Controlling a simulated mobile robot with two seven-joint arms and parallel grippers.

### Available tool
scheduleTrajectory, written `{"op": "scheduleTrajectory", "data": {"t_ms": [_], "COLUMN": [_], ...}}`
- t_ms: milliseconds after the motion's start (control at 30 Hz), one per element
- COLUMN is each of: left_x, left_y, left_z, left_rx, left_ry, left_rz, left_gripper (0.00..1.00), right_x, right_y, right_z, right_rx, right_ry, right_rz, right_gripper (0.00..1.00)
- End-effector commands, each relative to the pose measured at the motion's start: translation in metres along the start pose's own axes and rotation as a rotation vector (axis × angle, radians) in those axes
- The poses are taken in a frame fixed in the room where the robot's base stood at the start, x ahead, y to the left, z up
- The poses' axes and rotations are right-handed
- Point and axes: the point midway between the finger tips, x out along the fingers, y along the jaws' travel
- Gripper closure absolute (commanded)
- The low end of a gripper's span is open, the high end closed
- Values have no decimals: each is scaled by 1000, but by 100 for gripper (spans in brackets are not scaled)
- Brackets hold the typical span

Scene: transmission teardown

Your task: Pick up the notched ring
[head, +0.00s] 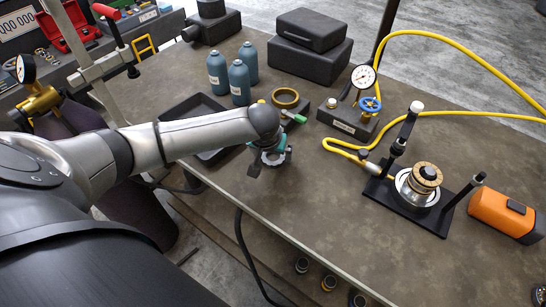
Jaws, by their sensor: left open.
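My left arm reaches in from the left over the workbench, and my left gripper (268,166) points down at the bench near its front edge. A grey ring-like part with a notched outline (287,153) shows at the gripper's fingers and appears to be the notched ring. The gripper and wrist hide part of it. The fingers are open, and I cannot tell whether they touch the ring. My right gripper is not in view.
A brass-coloured ring (285,97) and a green-handled tool (293,116) lie just behind the gripper. A black tray (190,112) is partly under my arm. Blue bottles (239,82), a gauge block (350,121) and a black fixture (412,205) stand around. The bench's front middle is clear.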

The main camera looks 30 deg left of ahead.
Motion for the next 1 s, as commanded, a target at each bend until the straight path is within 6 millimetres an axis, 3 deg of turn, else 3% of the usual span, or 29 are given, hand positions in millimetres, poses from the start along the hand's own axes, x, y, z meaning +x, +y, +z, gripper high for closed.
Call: {"op": "scheduleTrajectory", "data": {"t_ms": [200,1000], "left_x": [0,0], "left_y": [0,0], "left_z": [0,0], "left_rx": [1,0], "left_ry": [0,0], "left_rz": [0,-1], "left_gripper": [2,92], "right_x": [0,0], "right_y": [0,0], "right_z": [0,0], "right_rx": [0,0], "right_ry": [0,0], "right_rz": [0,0], "right_gripper": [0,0]}}
